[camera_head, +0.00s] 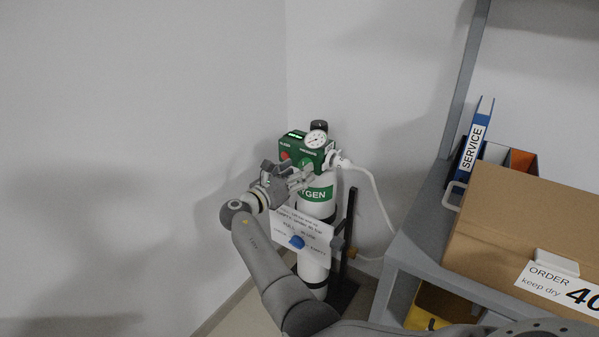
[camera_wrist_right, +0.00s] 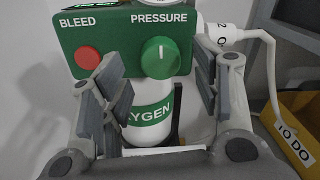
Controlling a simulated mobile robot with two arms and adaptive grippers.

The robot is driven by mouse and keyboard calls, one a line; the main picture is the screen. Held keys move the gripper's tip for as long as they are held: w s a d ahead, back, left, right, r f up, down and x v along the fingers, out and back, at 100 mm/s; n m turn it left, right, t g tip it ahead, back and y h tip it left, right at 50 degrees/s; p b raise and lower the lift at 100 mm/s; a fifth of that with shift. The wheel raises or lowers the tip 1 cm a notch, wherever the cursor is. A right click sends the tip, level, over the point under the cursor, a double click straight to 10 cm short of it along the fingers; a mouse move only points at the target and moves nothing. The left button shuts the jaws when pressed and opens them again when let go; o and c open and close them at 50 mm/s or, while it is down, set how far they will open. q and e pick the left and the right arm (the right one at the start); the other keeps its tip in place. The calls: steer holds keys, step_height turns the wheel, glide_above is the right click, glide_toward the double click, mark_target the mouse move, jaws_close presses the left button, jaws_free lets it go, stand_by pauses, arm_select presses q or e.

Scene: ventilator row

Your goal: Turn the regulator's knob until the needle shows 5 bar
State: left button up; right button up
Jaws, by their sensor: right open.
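The green regulator (camera_head: 322,154) sits on top of a white oxygen cylinder (camera_head: 316,208) in the corner. Its round white gauge (camera_head: 316,139) faces me in the head view; the needle is too small to read. The gauge does not show in the right wrist view. The green knob (camera_wrist_right: 160,57) labelled PRESSURE has a pale mark pointing up. A red BLEED button (camera_wrist_right: 89,60) is left of it. My right gripper (camera_head: 287,182) is open in front of the regulator. In the right wrist view, its fingers (camera_wrist_right: 160,80) stand apart either side of the knob, apparently not touching it. My left gripper is not in view.
A white hose (camera_head: 374,190) runs from the regulator's right side. A grey shelf (camera_head: 420,215) with a cardboard box (camera_head: 510,222) and blue binder (camera_head: 472,140) stands right. Walls are close behind and left.

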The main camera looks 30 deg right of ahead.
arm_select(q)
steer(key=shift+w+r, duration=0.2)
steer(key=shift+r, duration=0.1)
arm_select(e)
steer(key=shift+x, duration=0.85)
steer(key=c, duration=1)
steer(key=shift+c, duration=0.2)
